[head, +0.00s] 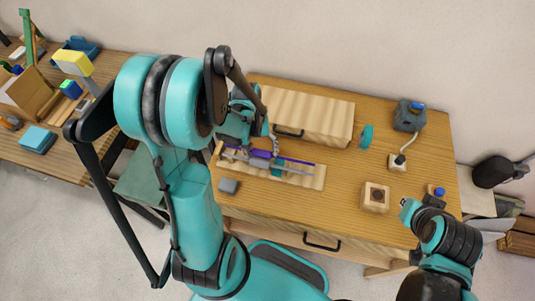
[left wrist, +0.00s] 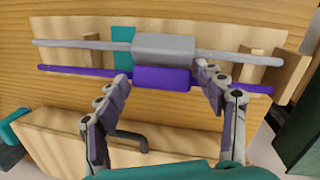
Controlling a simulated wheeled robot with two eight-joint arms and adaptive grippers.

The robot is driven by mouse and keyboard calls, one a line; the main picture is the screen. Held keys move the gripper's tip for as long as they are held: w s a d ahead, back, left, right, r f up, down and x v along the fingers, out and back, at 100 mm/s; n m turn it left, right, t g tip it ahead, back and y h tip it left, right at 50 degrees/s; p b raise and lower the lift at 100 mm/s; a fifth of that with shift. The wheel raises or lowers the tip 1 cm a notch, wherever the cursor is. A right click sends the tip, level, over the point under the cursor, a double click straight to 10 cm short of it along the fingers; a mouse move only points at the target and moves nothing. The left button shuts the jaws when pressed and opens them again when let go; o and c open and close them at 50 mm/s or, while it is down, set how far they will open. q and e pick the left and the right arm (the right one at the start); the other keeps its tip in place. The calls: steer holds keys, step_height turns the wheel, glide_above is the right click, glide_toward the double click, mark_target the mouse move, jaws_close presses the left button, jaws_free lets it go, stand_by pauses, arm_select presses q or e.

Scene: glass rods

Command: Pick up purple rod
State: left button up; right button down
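The purple rod (head: 300,161) has a thicker purple grip in its middle and lies across a wooden rack (head: 312,183). In the left wrist view the purple rod (left wrist: 162,77) lies beside a grey rod (left wrist: 163,47) with a grey middle grip. My left gripper (left wrist: 162,74) is open, one fingertip near each end of the purple grip. I cannot tell whether the fingers touch it. In the head view my left gripper (head: 258,140) is over the rack, partly hidden by my arm. My right gripper (head: 408,208) is at the table's right edge, its fingers too small to read.
A wooden box (head: 310,112) with a dark handle stands right behind the rack. A wooden block with a dark hole (head: 375,197) and a grey device (head: 409,116) stand on the right. The table's front middle is clear.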

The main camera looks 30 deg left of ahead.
arm_select(q)
steer(key=shift+d, duration=0.1)
steer(key=c, duration=0.3)
